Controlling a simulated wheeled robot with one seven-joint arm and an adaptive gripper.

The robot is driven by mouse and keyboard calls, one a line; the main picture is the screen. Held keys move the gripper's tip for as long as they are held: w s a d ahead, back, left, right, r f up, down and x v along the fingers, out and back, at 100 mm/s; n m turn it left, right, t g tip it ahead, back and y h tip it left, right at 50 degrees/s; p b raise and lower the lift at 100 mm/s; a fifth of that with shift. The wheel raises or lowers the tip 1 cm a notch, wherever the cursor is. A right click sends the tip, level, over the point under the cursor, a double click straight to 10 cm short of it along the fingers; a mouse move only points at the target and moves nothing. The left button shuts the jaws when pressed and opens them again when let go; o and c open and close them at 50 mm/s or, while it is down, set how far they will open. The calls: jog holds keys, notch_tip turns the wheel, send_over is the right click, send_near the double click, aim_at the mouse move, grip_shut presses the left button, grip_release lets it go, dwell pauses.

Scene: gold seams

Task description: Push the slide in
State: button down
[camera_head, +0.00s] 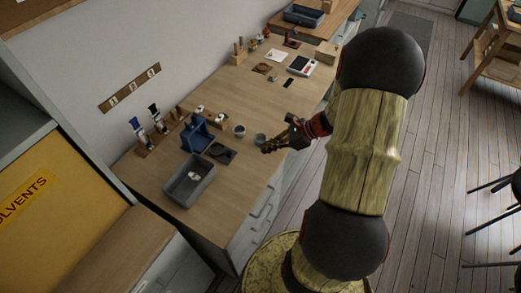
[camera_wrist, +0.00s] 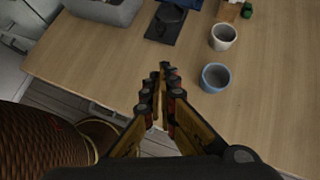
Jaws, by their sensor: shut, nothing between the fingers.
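My gripper (camera_head: 268,147) is shut and empty over the front edge of the wooden workbench (camera_head: 215,195). Its fingertips (camera_wrist: 163,68) meet in the wrist view. A blue stand-like device (camera_head: 195,134) stands on the bench, left of and apart from my gripper; only a blue bit shows at the top of the wrist view. A black plate with a dark round piece (camera_head: 221,153) lies beside it and also shows in the wrist view (camera_wrist: 168,22). I cannot tell which part is the slide. Drawer fronts with handles (camera_head: 262,208) are below the bench edge.
A blue-grey cup (camera_wrist: 215,78) stands just right of my fingertips in the wrist view, with a white cup (camera_wrist: 222,37) behind it. A grey bin (camera_head: 188,181) sits at the near left. Bottles (camera_head: 156,118) stand in a rack by the wall. Bare bench lies between.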

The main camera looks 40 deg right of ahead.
aim_at(212, 146)
jog(key=b+x, duration=0.3)
jog(key=x, duration=0.5)
jog(key=shift+a+f, duration=0.2)
jog(key=shift+f, duration=0.05)
jog(key=shift+w+a+r, duration=0.15)
jog(key=shift+w+a, duration=0.65)
jog(key=shift+w, duration=0.15)
jog(key=shift+w+a+r+b, duration=0.1)
jog(key=shift+w+a+b, duration=0.3)
jog(key=shift+w+a, duration=0.1)
jog(key=w+a, duration=0.1)
jog(key=w, duration=0.2)
jog(key=w+a+p, duration=0.1)
jog(key=w, duration=0.3)
jog(key=w+a, duration=0.1)
jog(key=w, duration=0.2)
jog(key=shift+w+a, duration=0.3)
jog(key=shift+a, duration=0.05)
jog(key=shift+d, duration=0.1)
